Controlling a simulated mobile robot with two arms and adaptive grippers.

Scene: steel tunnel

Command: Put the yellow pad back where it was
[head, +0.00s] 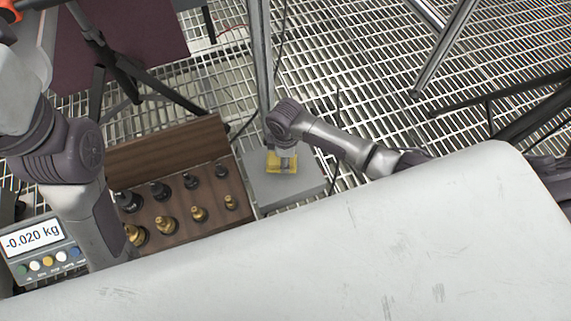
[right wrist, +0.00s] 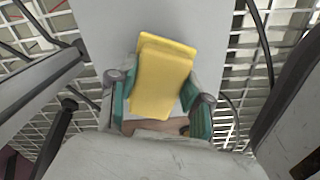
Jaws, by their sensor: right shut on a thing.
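The yellow pad (head: 271,162) is at the grey block (head: 299,189), right of the wooden weight box, in the head view. My right gripper (head: 282,158) reaches it from the right and points down. In the right wrist view the yellow pad (right wrist: 161,78) lies between the teal-lined fingers of my right gripper (right wrist: 160,100), which is shut on it. The pale grey top (right wrist: 190,18) shows behind the pad. I cannot tell whether the pad touches it. My left arm comes down at the left; its gripper is hidden.
The wooden box (head: 190,204) with several dark and brass weights stands left of the grey block. A scale display (head: 33,238) reading -0.020 kg is at far left. A metal post (head: 262,60) rises behind the block. Steel grating surrounds it.

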